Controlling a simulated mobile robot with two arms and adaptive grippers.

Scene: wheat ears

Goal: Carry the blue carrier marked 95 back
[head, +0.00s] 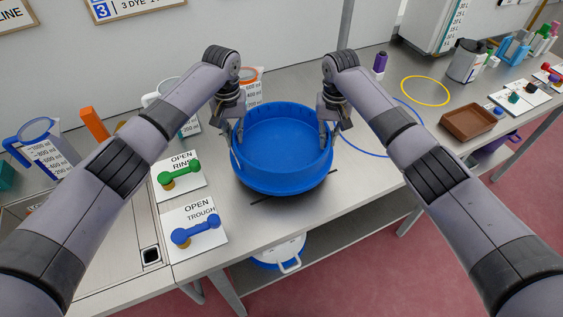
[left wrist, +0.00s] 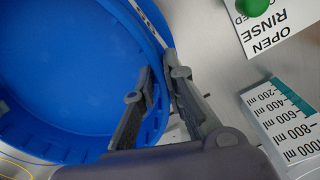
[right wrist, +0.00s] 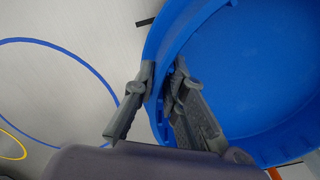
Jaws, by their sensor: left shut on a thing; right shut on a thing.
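The blue carrier (head: 284,142) is a wide round tub, open at the top and empty inside, near the middle of the bench. A dark shadow shows under its front edge; I cannot tell surely if it is clear of the bench. My left gripper (head: 236,148) is shut on its left rim, one finger inside and one outside, as the left wrist view shows (left wrist: 160,85). My right gripper (head: 328,138) is shut on the right rim likewise, seen in the right wrist view (right wrist: 162,85). The number 95 is not readable.
A blue ring (head: 365,153) and a yellow ring (head: 426,91) lie on the bench to the right. A brown tray (head: 468,124) stands beyond. Green (head: 180,174) and blue (head: 195,232) levers are at left, near measuring jugs. A white-lidded container (head: 281,252) sits on the lower shelf.

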